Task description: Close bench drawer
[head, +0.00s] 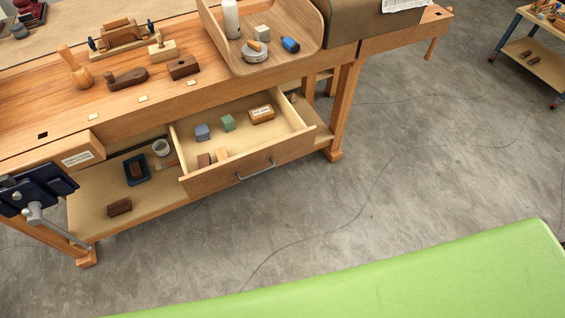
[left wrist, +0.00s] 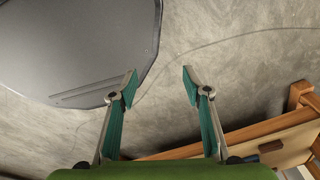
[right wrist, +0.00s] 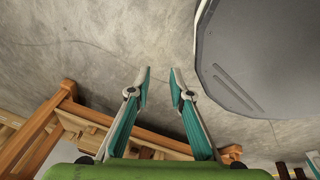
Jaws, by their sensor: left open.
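The bench drawer (head: 298,153) is pulled out from under the wooden workbench (head: 215,92) in the head view. Its front has a grey bar handle (head: 256,171). Inside lie a blue-grey block (head: 203,132), a green block (head: 228,122), a labelled wooden block (head: 262,114) and small wooden pieces near the front. My left gripper (left wrist: 160,76) is open and empty above the floor in the left wrist view. My right gripper (right wrist: 160,76) has its fingertips a little apart, with nothing between them. Neither gripper shows in the head view, and neither touches the drawer.
A lower shelf (head: 95,205) under the bench holds a cup, a blue tray and a brown block. A blue vise (head: 38,190) sticks out at the left end. Tools and a wooden tray (head: 310,25) are on top. The concrete floor (head: 400,150) before the drawer is clear.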

